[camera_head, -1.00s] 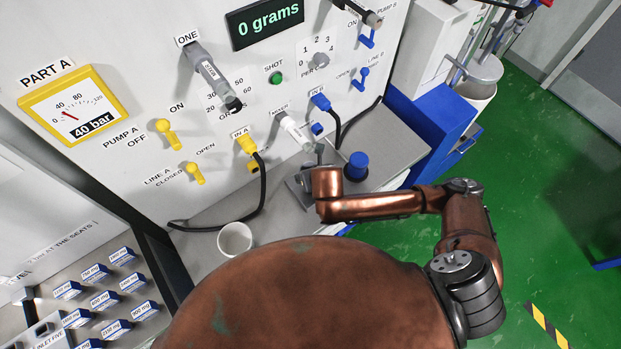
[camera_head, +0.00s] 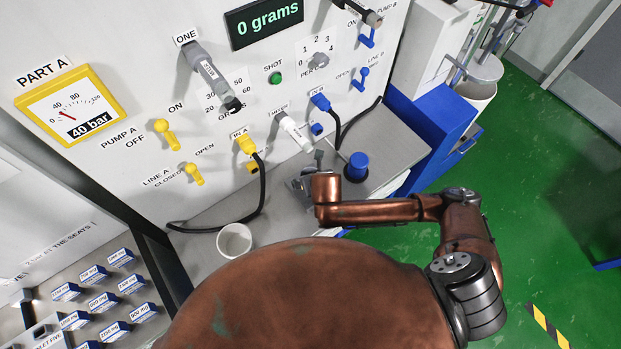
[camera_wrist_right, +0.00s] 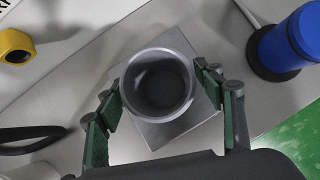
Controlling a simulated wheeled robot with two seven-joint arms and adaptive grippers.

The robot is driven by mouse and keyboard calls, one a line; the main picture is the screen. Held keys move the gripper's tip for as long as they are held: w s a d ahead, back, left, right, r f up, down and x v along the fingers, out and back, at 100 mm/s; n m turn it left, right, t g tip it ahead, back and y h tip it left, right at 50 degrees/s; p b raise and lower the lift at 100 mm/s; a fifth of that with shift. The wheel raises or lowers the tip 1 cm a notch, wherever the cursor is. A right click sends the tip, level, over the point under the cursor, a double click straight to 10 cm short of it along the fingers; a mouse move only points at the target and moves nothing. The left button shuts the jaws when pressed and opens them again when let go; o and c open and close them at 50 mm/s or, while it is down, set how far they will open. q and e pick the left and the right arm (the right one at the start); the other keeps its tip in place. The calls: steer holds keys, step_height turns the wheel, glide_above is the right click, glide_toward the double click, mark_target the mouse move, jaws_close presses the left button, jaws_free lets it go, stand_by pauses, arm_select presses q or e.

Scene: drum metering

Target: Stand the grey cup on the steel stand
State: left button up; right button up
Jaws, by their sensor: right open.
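The grey cup (camera_wrist_right: 160,108) is upright in the right wrist view, seen from above, and looks empty. It is over the square steel stand (camera_wrist_right: 176,133) and appears to stand on its top, a little off centre. My right gripper (camera_wrist_right: 158,84) is open, with one green-padded finger on each side of the cup. The fingertips are close to its wall; I cannot tell if they touch. In the head view my right wrist hides most of this spot. My left gripper is not in view.
A blue-capped cylinder (camera_head: 357,167) stands just right of the stand and also shows in the right wrist view (camera_wrist_right: 291,45). A white cup (camera_head: 234,241) stands farther left on the bench. A black hose (camera_head: 262,192) loops beside it. The panel with levers rises behind.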

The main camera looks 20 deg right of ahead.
steer(key=p+v, duration=0.2)
steer(key=v, duration=1)
